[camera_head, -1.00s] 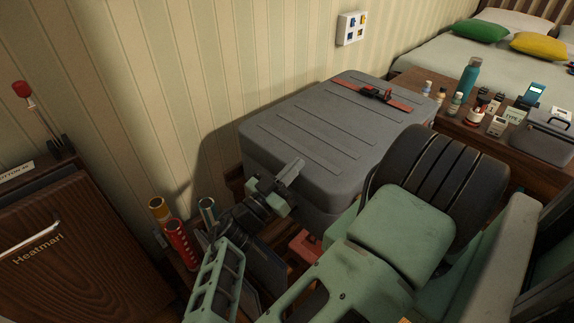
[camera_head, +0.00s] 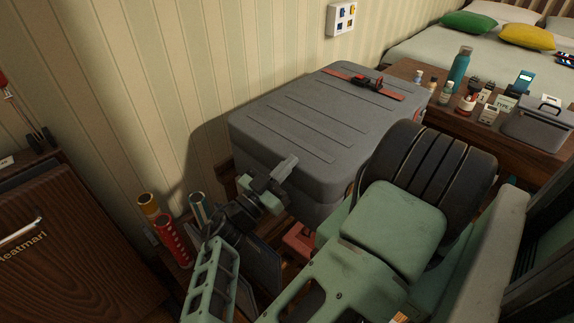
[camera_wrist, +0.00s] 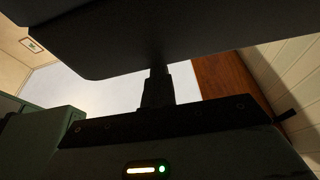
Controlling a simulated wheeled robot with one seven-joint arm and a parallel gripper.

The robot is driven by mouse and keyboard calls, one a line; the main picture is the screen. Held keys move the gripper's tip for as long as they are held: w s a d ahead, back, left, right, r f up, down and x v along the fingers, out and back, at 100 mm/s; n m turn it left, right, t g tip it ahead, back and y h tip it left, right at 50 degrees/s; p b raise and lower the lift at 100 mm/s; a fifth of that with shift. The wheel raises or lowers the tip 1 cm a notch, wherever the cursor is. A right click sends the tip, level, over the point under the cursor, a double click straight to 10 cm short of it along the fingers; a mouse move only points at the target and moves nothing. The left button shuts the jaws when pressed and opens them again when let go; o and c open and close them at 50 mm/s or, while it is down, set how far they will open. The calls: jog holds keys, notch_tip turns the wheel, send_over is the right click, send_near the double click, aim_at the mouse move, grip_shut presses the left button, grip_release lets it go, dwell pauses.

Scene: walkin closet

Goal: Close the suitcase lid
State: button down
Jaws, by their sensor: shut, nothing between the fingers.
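The grey suitcase (camera_head: 300,135) lies flat against the striped wall, its ribbed lid down over the base as far as the head view shows. A red strap with a dark buckle (camera_head: 367,84) crosses the lid at its far end. My gripper (camera_head: 289,164) is at the suitcase's near left side, close to the lid's edge; I cannot tell whether it touches. Its fingers are shut with nothing between them. In the wrist view, the shut fingers (camera_wrist: 157,85) point up toward a large dark surface, likely the suitcase's underside or edge. My arm hides the suitcase's near right side.
A wooden table (camera_head: 440,105) with bottles, a teal flask (camera_head: 460,67) and a grey case (camera_head: 540,124) stands right of the suitcase. Red and yellow cylinders (camera_head: 172,240) stand left of my gripper. A wooden cabinet (camera_head: 70,245) is at far left; a bed (camera_head: 430,50) is behind.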

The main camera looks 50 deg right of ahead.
notch_tip(320, 180, up, 10)
jog(key=p, duration=0.1)
jog(key=shift+a, duration=0.1)
dwell(0.3)
